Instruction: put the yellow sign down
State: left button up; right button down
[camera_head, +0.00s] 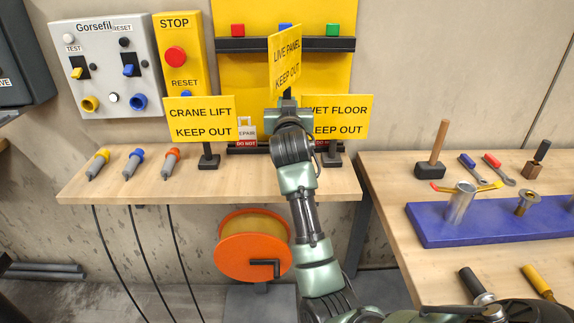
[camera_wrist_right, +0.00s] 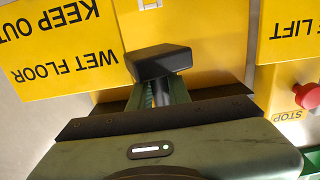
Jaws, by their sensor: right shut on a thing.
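The yellow LIVE PANEL KEEP OUT sign (camera_head: 285,62) is upright and turned at an angle, above the back of the left bench. My right gripper (camera_head: 288,103) is below its plate, shut on its dark post. In the right wrist view my right gripper (camera_wrist_right: 158,95) is closed around the post, and a black block (camera_wrist_right: 160,62), apparently the sign's base, shows beyond the fingers. Whether the base touches anything is hidden by my arm. The CRANE LIFT sign (camera_head: 200,118) stands to the left and the WET FLOOR sign (camera_head: 345,116) to the right. My left gripper is out of view.
The left bench (camera_head: 235,185) has free wood in front of the signs. Three coloured plugs, one of them blue (camera_head: 133,162), lie at its left. A yellow panel (camera_head: 232,78) is behind. The right bench (camera_head: 385,180) holds a mallet (camera_head: 432,155) and a blue tray (camera_head: 425,225).

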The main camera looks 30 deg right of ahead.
notch_tip(320, 180, down, 12)
jog(key=shift+f+b, duration=0.6)
jog(key=shift+f, duration=2)
jog(key=c, duration=1.4)
grip_release()
jog(key=shift+f, duration=0.15)
jog(key=shift+c, duration=0.2)
jog(key=shift+o, duration=0.6)
